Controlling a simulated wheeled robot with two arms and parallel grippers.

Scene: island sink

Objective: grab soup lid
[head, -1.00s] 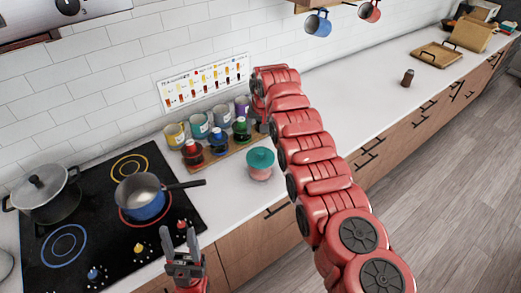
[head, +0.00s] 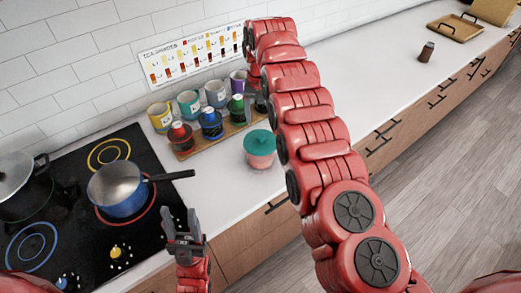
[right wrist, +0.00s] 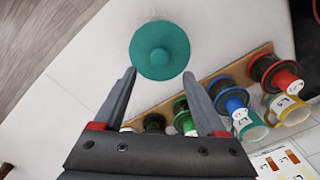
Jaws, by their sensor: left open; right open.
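A teal round lid with a knob (head: 259,142) sits on a small pink container (head: 260,161) on the white counter, right of the stove. In the right wrist view the teal lid (right wrist: 160,48) lies just beyond and between my right gripper's fingertips (right wrist: 159,76). That gripper is open and empty, apart from the lid. In the head view my right gripper is mostly hidden behind its own red arm, near the bottle rack. My left gripper (head: 180,218) is open and empty, near the counter's front edge beside the stove.
A blue pot (head: 118,188) and a lidded pot (head: 22,184) are on the black stove (head: 100,232). The counter (head: 350,90) to the right is largely clear.

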